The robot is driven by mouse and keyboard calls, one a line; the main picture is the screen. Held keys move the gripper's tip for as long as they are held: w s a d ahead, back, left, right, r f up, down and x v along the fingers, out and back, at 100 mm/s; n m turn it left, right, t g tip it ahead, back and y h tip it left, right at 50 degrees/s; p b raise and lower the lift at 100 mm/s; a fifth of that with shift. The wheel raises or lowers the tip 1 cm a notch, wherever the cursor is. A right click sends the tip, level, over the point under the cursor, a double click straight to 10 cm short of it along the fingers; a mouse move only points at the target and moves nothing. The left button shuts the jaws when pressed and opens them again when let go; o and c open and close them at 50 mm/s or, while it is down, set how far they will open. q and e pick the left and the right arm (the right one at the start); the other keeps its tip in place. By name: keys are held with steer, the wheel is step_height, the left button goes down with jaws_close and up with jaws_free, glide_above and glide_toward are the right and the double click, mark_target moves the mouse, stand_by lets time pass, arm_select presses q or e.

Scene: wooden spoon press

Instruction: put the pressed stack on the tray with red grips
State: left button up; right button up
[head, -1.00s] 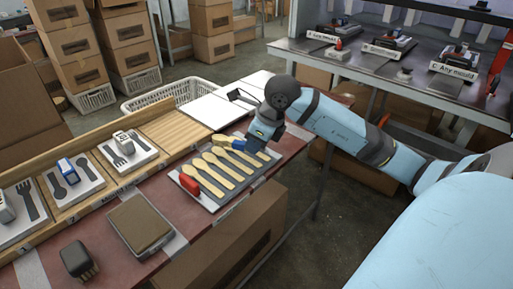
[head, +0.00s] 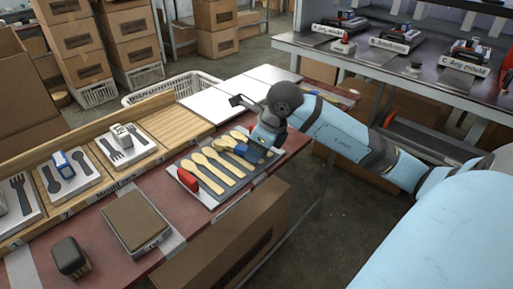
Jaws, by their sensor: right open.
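A dark grey tray (head: 212,203) lies on the red-brown bench, with a red grip (head: 187,180) at its left end. Several pale wooden spoons (head: 208,172) lie side by side on it. My right gripper (head: 252,152) is open over the tray's right part, close to the spoons there. My left gripper is not in view.
A wooden mould rack (head: 105,185) holds plates with cutlery shapes along the left. A scale (head: 136,220) with a brown top and a dark brush-like block (head: 70,257) stand in front. A press table (head: 400,62) is at the back right, and white boards (head: 215,106) lie beyond the tray.

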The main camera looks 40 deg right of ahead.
steer(key=shift+r, duration=0.25)
steer(key=p+v, duration=0.3)
steer(key=v, duration=0.8)
steer(key=s+a+f+g+y, duration=0.1)
steer(key=s+a+f+y, duration=0.15)
steer(key=a+y, duration=0.35)
steer(key=s+a+f+g+y, duration=0.1)
steer(key=s+a+g+y, duration=0.15)
steer(key=a, duration=0.65)
steer(key=s+a+r+m+t+y, duration=0.25)
steer(key=a+m+t+y, duration=0.25)
steer(key=m+t, duration=0.3)
steer(key=s+a+r+m+t+y, duration=0.1)
steer(key=a+r+m+t+y, duration=0.35)
steer(key=m, duration=0.65)
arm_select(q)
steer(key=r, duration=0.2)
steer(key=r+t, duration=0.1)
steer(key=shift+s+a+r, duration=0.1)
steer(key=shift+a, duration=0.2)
arm_select(e)
steer(key=a+f+m+t+h, duration=0.4)
steer(key=f+m+h, duration=0.6)
steer(key=m, duration=0.9)
steer(key=shift+w+f+t+h, duration=0.15)
steer(key=shift+f+t+h, duration=0.05)
steer(key=shift+t+h, duration=0.25)
